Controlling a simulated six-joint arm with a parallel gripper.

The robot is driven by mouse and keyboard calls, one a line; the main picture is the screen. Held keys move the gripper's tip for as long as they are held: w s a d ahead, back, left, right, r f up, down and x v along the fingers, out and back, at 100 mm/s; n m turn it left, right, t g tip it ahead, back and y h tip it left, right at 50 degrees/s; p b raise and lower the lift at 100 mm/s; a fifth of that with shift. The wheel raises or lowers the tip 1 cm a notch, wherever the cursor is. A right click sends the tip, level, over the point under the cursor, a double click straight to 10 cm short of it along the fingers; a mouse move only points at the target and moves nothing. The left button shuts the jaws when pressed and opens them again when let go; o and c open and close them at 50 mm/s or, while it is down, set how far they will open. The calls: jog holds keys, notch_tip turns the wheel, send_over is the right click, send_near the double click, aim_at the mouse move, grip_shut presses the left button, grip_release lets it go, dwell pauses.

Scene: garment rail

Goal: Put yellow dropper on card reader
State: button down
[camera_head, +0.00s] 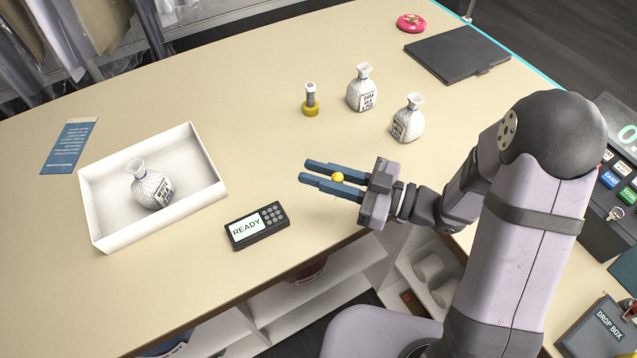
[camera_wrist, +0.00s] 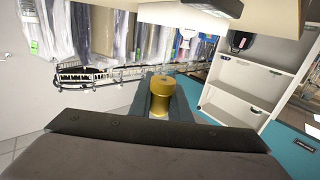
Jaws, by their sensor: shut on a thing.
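The yellow dropper (camera_head: 337,177) shows as a small round yellow bulb between the blue fingers of my gripper (camera_head: 305,171), with a short pale tip just below. My gripper is shut on it and held above the table. In the wrist view a gold-yellow rounded piece (camera_wrist: 160,95) sits between the fingers. The card reader (camera_head: 258,227) is a dark box with a white READY screen and grey keys. It lies on the table below and left of my gripper in the head view, with nothing on it.
A dark folder (camera_head: 457,54) lies far right. Table around the card reader is clear.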

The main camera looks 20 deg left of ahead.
jog(key=shift+r, duration=1.25)
